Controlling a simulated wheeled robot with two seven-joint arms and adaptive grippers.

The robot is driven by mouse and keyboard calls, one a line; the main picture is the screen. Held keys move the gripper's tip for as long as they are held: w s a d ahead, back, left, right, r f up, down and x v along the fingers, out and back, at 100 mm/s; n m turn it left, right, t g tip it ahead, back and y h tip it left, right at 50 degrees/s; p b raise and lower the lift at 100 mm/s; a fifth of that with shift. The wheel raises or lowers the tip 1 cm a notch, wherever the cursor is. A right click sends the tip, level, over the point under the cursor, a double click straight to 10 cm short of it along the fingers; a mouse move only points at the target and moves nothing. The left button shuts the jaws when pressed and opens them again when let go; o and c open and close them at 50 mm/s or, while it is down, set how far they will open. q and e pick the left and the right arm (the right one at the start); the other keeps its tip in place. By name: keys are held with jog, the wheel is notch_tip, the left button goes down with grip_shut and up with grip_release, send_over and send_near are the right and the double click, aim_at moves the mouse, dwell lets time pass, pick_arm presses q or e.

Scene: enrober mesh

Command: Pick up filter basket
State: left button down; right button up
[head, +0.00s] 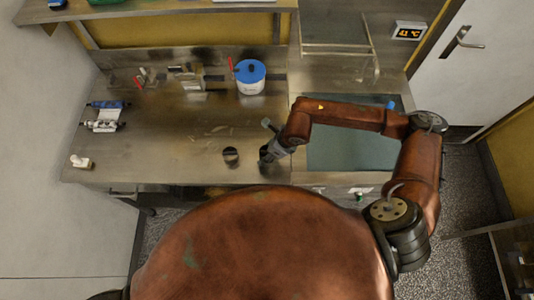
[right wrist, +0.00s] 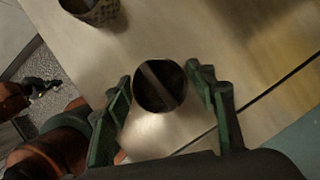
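Two dark round cups stand near the front edge of the steel table. One cup (right wrist: 160,86), with a bar across its open top, lies between the fingers of my right gripper (right wrist: 160,82) in the right wrist view. The fingers are open, one on each side, with narrow gaps to it. In the head view my right gripper (head: 265,160) points down there and mostly hides that cup. The other cup (head: 231,156) stands to its left; its perforated side shows in the right wrist view (right wrist: 97,12). I cannot tell for certain which is the filter basket. My left gripper is out of view.
A white tub with a blue lid (head: 250,77) stands at the back. Bottles in a rack (head: 105,117) and a small white item (head: 81,161) are at the left. A dark teal panel (head: 350,150) is at the right. The table's middle is clear.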

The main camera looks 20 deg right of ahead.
jog(key=c, duration=0.9)
jog(key=shift+r, duration=0.1)
jog(key=shift+c, duration=0.2)
